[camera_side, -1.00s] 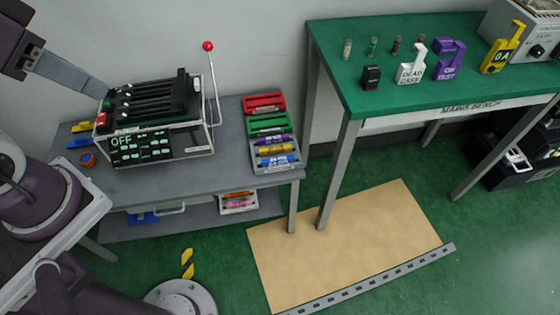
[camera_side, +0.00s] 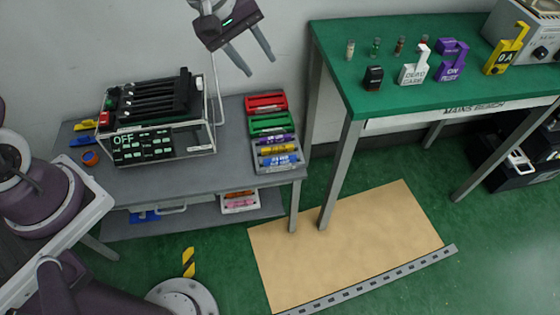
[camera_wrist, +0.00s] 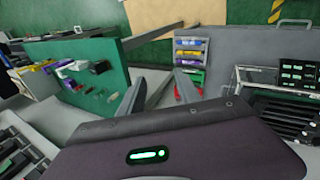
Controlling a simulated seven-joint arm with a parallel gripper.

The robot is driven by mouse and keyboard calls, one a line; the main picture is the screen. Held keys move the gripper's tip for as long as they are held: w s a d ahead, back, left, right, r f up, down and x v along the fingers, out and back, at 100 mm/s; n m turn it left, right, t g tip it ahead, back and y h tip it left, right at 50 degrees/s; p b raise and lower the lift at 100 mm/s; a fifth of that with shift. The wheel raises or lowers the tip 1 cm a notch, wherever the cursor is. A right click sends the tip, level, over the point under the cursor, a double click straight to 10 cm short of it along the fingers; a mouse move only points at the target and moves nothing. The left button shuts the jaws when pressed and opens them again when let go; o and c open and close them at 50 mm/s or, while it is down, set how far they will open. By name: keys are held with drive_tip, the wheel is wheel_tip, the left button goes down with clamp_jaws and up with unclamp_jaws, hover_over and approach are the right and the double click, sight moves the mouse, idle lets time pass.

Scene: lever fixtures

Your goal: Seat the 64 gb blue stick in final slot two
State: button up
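A blue stick (camera_side: 279,160) lies in the front row of a tiered rack (camera_side: 256,152) at the right of the grey bench; its label is too small to read. It also shows at the top of the rack in the wrist view (camera_wrist: 190,43). A slotted black unit (camera_side: 150,104) with an "OFF" display stands at the bench's left; I cannot tell which slot is number two. My gripper (camera_side: 259,66) is high above the bench, left of the green bench. Its fingers are spread and empty, and show in the wrist view (camera_wrist: 160,80) too.
Yellow (camera_side: 276,149) and purple (camera_side: 272,140) sticks lie behind the blue one, with green (camera_side: 268,122) and red (camera_side: 264,102) trays further back. A thin metal lever rod (camera_side: 217,95) stands beside the unit. The green bench (camera_side: 400,85) carries vials and tagged blocks. The grey bench's middle is clear.

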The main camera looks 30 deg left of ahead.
drive_tip(key=w+f+n, duration=0.3)
drive_tip(key=f, duration=0.4)
drive_tip(key=w+f+n, duration=0.3)
drive_tip(key=f+n, duration=0.1)
drive_tip(key=f, duration=0.3)
drive_tip(key=n, duration=0.3)
hover_over(279, 159)
drive_tip(key=a, duration=0.2)
wheel_tip(279, 159, down, 8)
drive_tip(key=f+n, duration=0.2)
drive_tip(key=f, duration=0.2)
drive_tip(key=s+f+n, duration=0.1)
drive_tip(key=f+n, duration=0.1)
drive_tip(key=f, duration=0.2)
drive_tip(key=s+f+n+g, duration=0.1)
drive_tip(key=f+n, duration=0.1)
drive_tip(key=f, duration=0.3)
drive_tip(key=shift+s+a, duration=0.15)
drive_tip(key=shift+a, duration=0.05)
drive_tip(key=x, duration=0.6)
drive_tip(key=shift+w+d+f, duration=0.1)
drive_tip(key=shift+w+d, duration=0.15)
drive_tip(key=shift+d, duration=0.1)
drive_tip(key=shift+f, duration=0.2)
drive_tip(key=shift+c, duration=0.2)
clamp_jaws()
